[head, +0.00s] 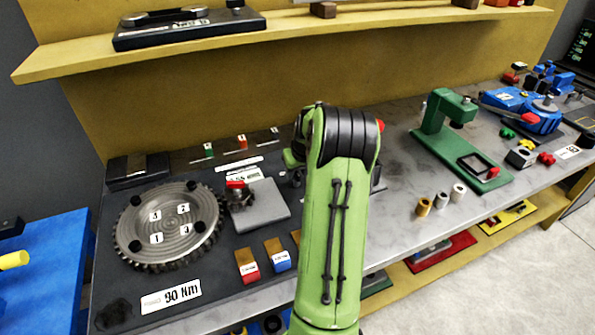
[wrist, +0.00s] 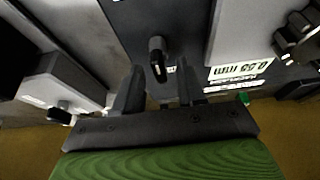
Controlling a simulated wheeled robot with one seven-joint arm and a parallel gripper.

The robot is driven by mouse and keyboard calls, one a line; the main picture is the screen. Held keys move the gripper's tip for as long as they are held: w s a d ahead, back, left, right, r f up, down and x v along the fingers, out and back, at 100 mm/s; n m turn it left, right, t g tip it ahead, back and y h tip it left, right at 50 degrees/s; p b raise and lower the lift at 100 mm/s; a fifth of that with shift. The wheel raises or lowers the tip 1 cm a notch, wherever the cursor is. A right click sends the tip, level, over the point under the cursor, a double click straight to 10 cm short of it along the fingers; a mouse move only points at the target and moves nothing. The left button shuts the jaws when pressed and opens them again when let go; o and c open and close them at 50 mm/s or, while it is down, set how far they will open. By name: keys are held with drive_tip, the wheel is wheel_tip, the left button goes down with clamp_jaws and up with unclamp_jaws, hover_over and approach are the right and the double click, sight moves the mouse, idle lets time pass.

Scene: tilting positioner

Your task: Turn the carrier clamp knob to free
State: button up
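A small black knob (wrist: 157,50) with a pale mark stands on a dark plate in the wrist view. I cannot tell for sure that it is the carrier clamp knob. My gripper (wrist: 160,74) is open, its two dark fingers apart on either side of this knob, with nothing gripped. Whether a finger touches the knob cannot be told. Another black knob (wrist: 60,115) sits on a light grey block at the left, and a black lobed knob (wrist: 300,35) at the right. In the head view my green arm hides most of my gripper and what is under it.
A toothed round plate (head: 168,228) with numbered tags lies left of my arm, beside a grey block (head: 262,207). A green stand (head: 460,150) and several small cylinders are to the right. A wooden shelf (head: 80,60) overhangs the bench's back.

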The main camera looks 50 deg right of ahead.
drive_tip(key=shift+c, duration=0.4)
clamp_jaws()
drive_tip(key=shift+n, duration=0.3)
drive_tip(key=n+y+p, duration=0.1)
drive_tip(key=n, duration=0.2)
drive_tip(key=shift+d+r+n+t+p, duration=0.1)
drive_tip(key=shift+n+t+p, duration=0.2)
drive_tip(key=shift+p, duration=0.05)
drive_tip(key=n+y+p, duration=0.2)
drive_tip(key=n, duration=0.2)
drive_tip(key=shift+d+n, duration=0.15)
drive_tip(key=shift+n, duration=0.15)
drive_tip(key=n+y+p, duration=0.1)
drive_tip(key=n+p, duration=0.3)
drive_tip(key=shift+d+r+g+y, duration=0.1)
drive_tip(key=shift+g+y, duration=0.3)
drive_tip(key=n+g+y+p, duration=0.1)
drive_tip(key=n+p, duration=0.2)
drive_tip(key=n, duration=0.2)
drive_tip(key=shift+w, duration=0.1)
